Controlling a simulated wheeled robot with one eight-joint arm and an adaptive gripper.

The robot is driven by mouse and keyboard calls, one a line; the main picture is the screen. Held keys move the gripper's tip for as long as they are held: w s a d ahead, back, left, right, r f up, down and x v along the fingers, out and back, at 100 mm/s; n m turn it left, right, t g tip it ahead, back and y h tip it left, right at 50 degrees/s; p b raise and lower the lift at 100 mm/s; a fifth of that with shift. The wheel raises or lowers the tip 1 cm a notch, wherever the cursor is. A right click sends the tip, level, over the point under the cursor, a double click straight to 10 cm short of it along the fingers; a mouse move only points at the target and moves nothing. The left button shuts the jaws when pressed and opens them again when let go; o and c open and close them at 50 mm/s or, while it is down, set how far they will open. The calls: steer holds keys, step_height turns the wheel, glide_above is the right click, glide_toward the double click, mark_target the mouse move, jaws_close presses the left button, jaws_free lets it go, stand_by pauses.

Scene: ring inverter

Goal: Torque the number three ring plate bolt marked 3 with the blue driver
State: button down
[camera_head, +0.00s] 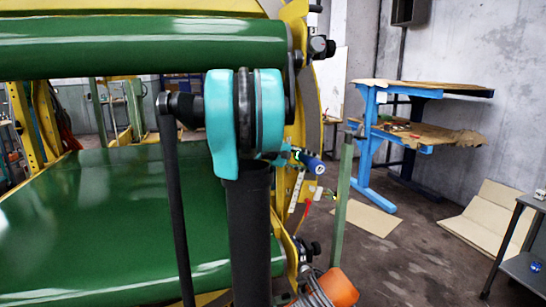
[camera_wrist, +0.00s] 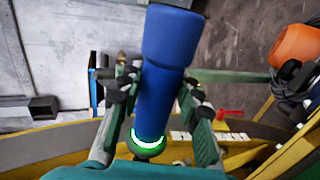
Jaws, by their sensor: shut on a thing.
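The blue driver (camera_wrist: 168,60) fills the middle of the wrist view, its wide end nearest the top. My gripper (camera_wrist: 158,95) is shut on it, one dark-padded finger on each side. A bright green-white glowing band circles the driver's lower end, beside the yellow ring (camera_wrist: 62,145). In the head view the driver's blue end (camera_head: 315,165) sticks out to the right of my teal arm, close to the yellow ring plate (camera_head: 296,132). My gripper (camera_head: 297,155) is mostly hidden there. I cannot make out the bolt marked 3 or whether the driver touches a bolt.
Large green rollers (camera_head: 140,47) lie at the left, partly behind my arm. A green post (camera_head: 342,185) stands just right of the driver. An orange part (camera_head: 338,288) sits low by the ring.

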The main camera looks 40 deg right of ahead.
steer(key=s+a+f, duration=0.1)
steer(key=s+f, duration=0.2)
steer(key=f, duration=0.9)
steer(key=shift+s, duration=0.35)
steer(key=shift+w+f, duration=0.1)
steer(key=shift+w, duration=0.05)
steer(key=shift+w+d, duration=0.3)
steer(key=shift+w, duration=0.65)
steer(key=shift+w+d, duration=0.3)
steer(key=shift+w, duration=0.65)
steer(key=shift+w+d, duration=0.3)
steer(key=shift+w, duration=0.65)
steer(key=shift+w+d, duration=0.2)
steer(key=shift+w, duration=0.45)
steer(key=shift+w+d, duration=0.15)
steer(key=shift+w, duration=0.5)
steer(key=shift+s, duration=0.1)
steer(key=shift+s+a, duration=0.25)
steer(key=shift+s, duration=0.55)
steer(key=shift+s+a, duration=0.25)
steer(key=shift+s, duration=0.55)
steer(key=shift+s+a, duration=0.25)
steer(key=shift+s, duration=0.55)
